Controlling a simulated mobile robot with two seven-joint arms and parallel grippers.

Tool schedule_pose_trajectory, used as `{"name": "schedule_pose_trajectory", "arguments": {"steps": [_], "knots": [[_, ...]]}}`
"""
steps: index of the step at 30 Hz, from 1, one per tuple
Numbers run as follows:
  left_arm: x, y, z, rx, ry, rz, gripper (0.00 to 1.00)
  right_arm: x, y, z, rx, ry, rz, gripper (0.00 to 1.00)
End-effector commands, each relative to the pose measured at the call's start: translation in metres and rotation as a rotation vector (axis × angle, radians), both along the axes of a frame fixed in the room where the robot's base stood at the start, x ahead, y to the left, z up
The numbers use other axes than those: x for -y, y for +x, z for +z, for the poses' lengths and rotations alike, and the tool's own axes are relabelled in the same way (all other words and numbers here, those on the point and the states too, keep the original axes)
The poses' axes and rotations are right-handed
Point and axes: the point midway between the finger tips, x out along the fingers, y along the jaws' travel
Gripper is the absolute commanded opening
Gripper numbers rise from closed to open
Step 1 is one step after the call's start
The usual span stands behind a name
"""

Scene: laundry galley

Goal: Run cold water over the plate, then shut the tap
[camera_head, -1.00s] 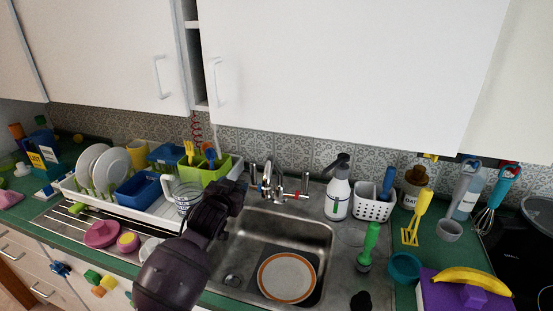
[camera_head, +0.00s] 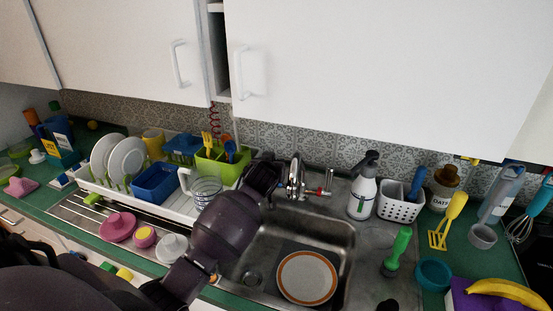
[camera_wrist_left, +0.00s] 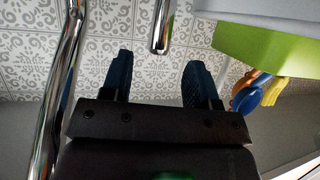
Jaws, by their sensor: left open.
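The white plate with an orange rim (camera_head: 307,277) lies flat in the steel sink (camera_head: 345,240). The chrome tap (camera_head: 296,178) stands behind the sink, with a red-marked part (camera_head: 320,192) on its right. No water stream is visible. My left gripper (camera_head: 266,168) is just left of the tap, partly hidden behind my own wrist. In the left wrist view its two dark blue fingers (camera_wrist_left: 158,78) are apart with nothing between them. A chrome rod end (camera_wrist_left: 160,35) shows beyond the gap, and a chrome pipe (camera_wrist_left: 62,90) runs along the left.
The white dish rack (camera_head: 180,208) with plates and a green caddy (camera_head: 217,168) stands left of the tap. A spray bottle (camera_head: 363,190) and white basket (camera_head: 400,205) stand to its right. A green-handled brush (camera_head: 397,250) is right of the sink. Cabinets hang above.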

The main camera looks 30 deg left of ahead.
Motion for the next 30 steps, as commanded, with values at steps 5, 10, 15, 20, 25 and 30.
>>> {"name": "schedule_pose_trajectory", "arguments": {"steps": [5,10,15,20,25,30], "knots": [[-0.010,0.021,-0.008,-0.001,0.002,-0.001,0.55,-0.001,0.001,0.003,0.003,0.001,0.000,0.96],[-0.018,0.039,-0.017,-0.001,0.002,-0.001,0.55,-0.001,0.001,0.004,0.003,0.003,-0.001,0.96],[-0.025,0.055,-0.024,0.000,0.001,0.000,0.55,-0.003,0.000,0.004,0.003,0.007,-0.003,0.96],[-0.030,0.065,-0.029,0.000,0.002,-0.001,0.55,-0.003,0.000,0.004,-0.001,0.008,-0.004,0.96],[-0.032,0.070,-0.031,0.001,0.001,0.000,0.55,-0.003,-0.002,0.002,-0.006,0.008,-0.005,0.96],[-0.033,0.071,-0.032,0.001,0.001,0.000,0.55,-0.003,-0.002,0.002,-0.006,0.008,-0.005,0.96]]}}
